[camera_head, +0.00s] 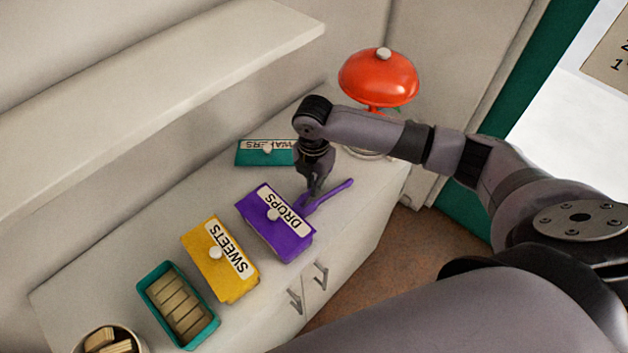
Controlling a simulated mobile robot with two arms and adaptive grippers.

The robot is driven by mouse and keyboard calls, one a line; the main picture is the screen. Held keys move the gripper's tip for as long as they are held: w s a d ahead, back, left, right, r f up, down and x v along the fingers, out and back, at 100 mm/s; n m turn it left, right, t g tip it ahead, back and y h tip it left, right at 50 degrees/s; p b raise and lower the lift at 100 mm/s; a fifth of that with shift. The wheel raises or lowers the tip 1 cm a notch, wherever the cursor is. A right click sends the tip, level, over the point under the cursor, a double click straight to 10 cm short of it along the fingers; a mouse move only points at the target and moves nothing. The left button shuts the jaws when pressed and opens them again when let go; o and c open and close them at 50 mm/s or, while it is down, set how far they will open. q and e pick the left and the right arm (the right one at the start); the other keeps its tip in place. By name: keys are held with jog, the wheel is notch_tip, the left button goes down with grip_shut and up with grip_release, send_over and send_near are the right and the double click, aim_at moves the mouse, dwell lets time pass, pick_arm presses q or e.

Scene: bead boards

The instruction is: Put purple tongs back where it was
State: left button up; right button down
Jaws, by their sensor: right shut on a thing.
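The purple tongs (333,193) are on or just above the white counter, beside the right side of the purple box labelled DROPS (279,234). My right gripper (314,196) reaches down from above and is shut on the purple tongs near their left part. My arm comes in from the right. Whether the tongs touch the counter or the purple box I cannot tell. My left gripper is not in view.
A yellow SWEETS box (211,277), an open teal box of wafers (152,283) and a round tub (86,335) stand along the counter (112,259). A teal lid (249,155) and a red dome (366,78) are behind. A white shelf (150,97) overhangs the left.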

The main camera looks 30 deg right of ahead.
jog(key=shift+f, duration=0.2)
jog(key=c, duration=1.8)
grip_release()
jog(key=shift+o, duration=0.2)
notch_tip(320, 180, up, 12)
jog(key=b, duration=0.2)
jog(key=shift+r, duration=0.2)
jog(key=shift+f, duration=0.1)
